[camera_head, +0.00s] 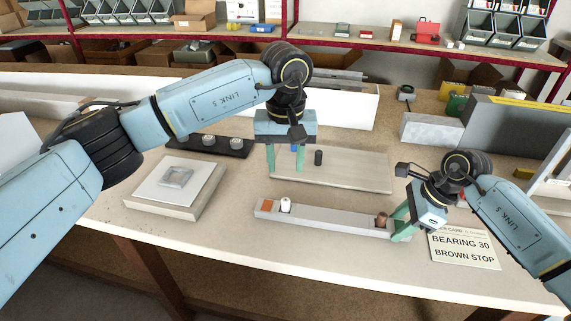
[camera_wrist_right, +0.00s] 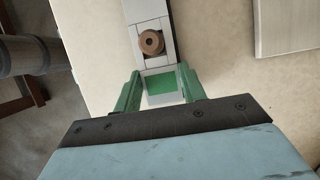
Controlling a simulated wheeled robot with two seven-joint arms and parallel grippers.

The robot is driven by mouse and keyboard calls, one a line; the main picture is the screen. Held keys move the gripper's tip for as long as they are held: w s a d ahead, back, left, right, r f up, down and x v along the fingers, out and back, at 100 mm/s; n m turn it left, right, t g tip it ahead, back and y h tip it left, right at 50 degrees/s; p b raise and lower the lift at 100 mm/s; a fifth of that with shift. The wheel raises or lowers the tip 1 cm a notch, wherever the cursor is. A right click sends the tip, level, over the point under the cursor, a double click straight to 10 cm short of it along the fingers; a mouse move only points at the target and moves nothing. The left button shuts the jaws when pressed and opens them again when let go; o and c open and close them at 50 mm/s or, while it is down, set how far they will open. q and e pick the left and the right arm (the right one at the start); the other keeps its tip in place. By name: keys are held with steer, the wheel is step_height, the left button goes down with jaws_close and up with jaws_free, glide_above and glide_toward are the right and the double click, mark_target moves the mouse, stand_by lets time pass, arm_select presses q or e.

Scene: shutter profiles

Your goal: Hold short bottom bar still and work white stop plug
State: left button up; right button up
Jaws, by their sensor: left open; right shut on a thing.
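The short bottom bar (camera_head: 335,219) lies on the table, pale grey with an orange patch near its left end. The white stop plug (camera_head: 285,204) stands upright on it beside that patch. A brown stop plug (camera_head: 382,219) stands near the bar's right end and shows in the right wrist view (camera_wrist_right: 151,42) as a ring. My right gripper (camera_head: 401,226) is shut on the bar's right end, its green fingers (camera_wrist_right: 160,88) on either side, beyond the brown plug. My left gripper (camera_head: 286,160) is open and points down, behind and above the bar near the white plug, apart from both.
A light board (camera_head: 355,172) with a dark cylinder (camera_head: 318,157) lies behind the bar. A pale block with a square part (camera_head: 175,178) is at left. A dark strip (camera_head: 225,147) holds round parts. A card (camera_head: 464,250) reading "BEARING 30 BROWN STOP" lies at right.

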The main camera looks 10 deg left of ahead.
steer(key=o, duration=1.3)
steer(key=shift+c, duration=0.2)
steer(key=shift+p+v, duration=1.7)
steer(key=shift+v, duration=1.8)
